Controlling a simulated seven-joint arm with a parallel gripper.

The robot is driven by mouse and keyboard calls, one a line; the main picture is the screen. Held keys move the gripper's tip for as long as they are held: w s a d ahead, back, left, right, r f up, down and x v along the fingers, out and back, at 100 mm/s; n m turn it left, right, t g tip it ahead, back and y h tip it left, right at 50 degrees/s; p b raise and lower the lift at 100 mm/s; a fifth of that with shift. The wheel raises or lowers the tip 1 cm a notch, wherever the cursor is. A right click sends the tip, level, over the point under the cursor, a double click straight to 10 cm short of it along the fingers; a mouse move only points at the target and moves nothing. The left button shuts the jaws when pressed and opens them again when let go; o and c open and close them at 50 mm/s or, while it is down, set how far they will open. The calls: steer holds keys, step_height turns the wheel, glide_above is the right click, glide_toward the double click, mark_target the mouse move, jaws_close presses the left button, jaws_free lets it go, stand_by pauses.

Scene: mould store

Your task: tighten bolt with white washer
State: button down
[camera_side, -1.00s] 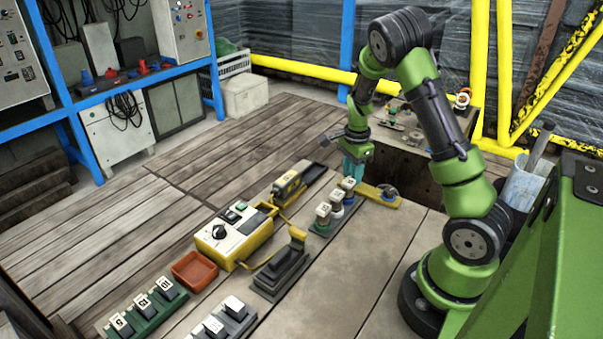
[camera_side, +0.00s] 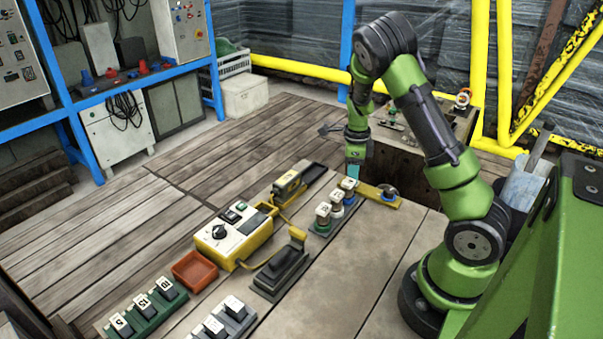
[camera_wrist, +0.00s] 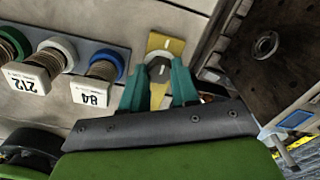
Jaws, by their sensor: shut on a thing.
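Three upright bolts with white number tags stand in a grey rack. In the side view they have a green, a white and a blue washer. The bolt with the white washer (camera_side: 337,205) is the middle one. In the wrist view its white washer (camera_wrist: 57,50) and "212" tag show at left, beside the blue-washer bolt (camera_wrist: 105,70) tagged "84". My gripper (camera_side: 354,170) is just behind the blue-washer end of the rack, fingers down. In the wrist view its teal fingers close around a small grey hexagonal piece (camera_wrist: 159,68), over a yellow bar (camera_wrist: 164,44).
A brown plate-topped bench (camera_side: 425,150) stands behind. The boards at left are clear.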

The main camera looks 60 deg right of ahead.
steer(key=shift+d+r, duration=0.1)
stand_by(0.3)
steer(key=c, duration=0.8)
jaws_free()
steer(key=shift+c, duration=0.2)
step_height(320, 180, up, 17)
